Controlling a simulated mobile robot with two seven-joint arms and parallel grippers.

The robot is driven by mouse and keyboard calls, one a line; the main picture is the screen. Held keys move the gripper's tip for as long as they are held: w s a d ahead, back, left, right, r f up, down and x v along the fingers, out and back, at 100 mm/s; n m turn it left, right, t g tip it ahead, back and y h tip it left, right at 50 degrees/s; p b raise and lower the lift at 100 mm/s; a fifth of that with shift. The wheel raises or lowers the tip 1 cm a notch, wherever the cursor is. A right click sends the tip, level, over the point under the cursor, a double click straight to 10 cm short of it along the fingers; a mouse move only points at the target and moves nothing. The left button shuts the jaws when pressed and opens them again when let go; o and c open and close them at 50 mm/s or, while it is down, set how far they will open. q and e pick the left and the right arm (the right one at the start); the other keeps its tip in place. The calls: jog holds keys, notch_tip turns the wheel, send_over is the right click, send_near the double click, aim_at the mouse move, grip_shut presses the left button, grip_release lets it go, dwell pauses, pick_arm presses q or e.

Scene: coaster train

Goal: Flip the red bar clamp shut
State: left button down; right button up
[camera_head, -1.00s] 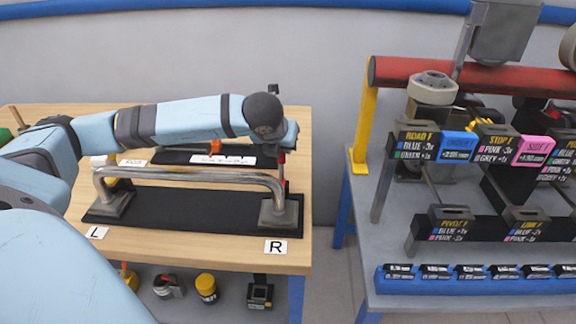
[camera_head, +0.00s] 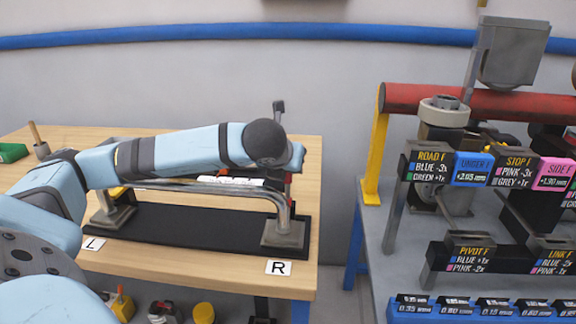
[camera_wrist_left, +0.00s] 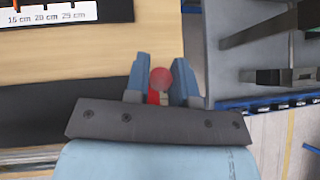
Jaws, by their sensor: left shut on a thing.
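My left gripper (camera_wrist_left: 161,85) is shut on the red ball-ended lever (camera_wrist_left: 161,78) of the bar clamp, with one blue-grey finger on each side in the left wrist view. In the head view my left arm reaches across the bench, and its gripper (camera_head: 289,160) is at the right end of the fixture. The arm and wrist hide most of the clamp there. Only a little red shows just below the wrist, beside a dark upright post (camera_head: 279,106). My right gripper is not in view.
A curved metal bar (camera_head: 225,186) stands on a black base (camera_head: 190,230), with L (camera_head: 94,244) and R (camera_head: 278,267) labels in front. A ruler strip (camera_wrist_left: 50,14) lies behind. A grey station (camera_head: 375,245) with labelled blocks is to the right, across a gap.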

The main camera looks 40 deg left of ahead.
pick_arm(q)
jog(key=c, duration=1)
grip_release()
jog(key=shift+s, duration=0.1)
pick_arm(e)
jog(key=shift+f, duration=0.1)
pick_arm(q)
jog(key=shift+o, duration=0.2)
jog(key=shift+r, duration=0.15)
jog(key=v, duration=1.3)
jog(key=shift+s+d+r+p, duration=0.2)
jog(key=shift+s+r+p, duration=0.05)
jog(key=shift+p, duration=0.15)
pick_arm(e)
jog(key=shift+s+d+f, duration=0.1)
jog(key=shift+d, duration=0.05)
